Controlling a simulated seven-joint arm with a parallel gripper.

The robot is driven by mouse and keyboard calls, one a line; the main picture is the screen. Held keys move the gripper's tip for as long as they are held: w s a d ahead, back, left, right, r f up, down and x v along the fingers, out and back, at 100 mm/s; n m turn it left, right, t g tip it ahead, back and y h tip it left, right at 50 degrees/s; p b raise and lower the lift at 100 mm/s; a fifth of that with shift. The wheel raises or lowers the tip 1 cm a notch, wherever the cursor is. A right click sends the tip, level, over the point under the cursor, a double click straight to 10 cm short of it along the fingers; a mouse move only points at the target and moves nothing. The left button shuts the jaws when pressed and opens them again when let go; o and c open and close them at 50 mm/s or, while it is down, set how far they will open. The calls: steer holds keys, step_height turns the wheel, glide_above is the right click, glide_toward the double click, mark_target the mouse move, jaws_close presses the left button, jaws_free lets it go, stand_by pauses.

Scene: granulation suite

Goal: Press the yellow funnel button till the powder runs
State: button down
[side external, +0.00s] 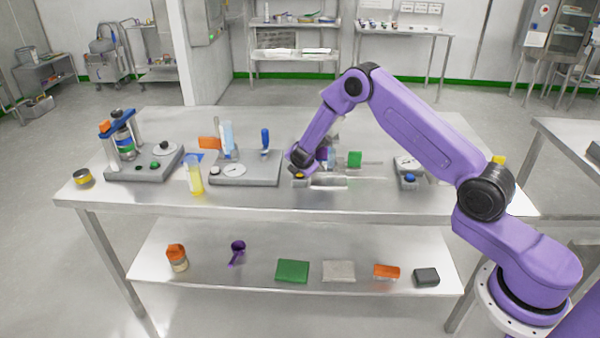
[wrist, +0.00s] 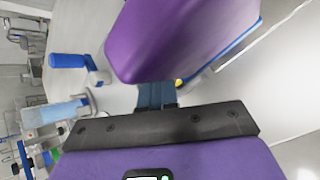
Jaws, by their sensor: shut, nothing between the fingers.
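My gripper (wrist: 157,88) is shut and empty, its blue-grey fingers together in the middle of the wrist view. A small yellow spot (wrist: 179,82), likely the yellow button, shows just right of the fingers, partly covered by a large purple shape. In the side external view, a small yellow piece (side external: 300,176) shows at the end of my arm, low over the table. I cannot tell whether the fingers touch it. The funnel is not clearly seen, and no running powder can be made out.
On the steel table (side external: 400,200), a grey base with a white dial (side external: 233,170) and a blue-handled post (side external: 265,142) stand left of my gripper. A yellow-filled bottle (side external: 195,178) is farther left. A scale-like unit with a blue knob (side external: 409,178) stands right. The front edge is mostly clear.

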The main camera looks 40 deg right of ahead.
mark_target(300, 174)
steer(key=shift+r, duration=0.65)
steer(key=shift+r, duration=2.55)
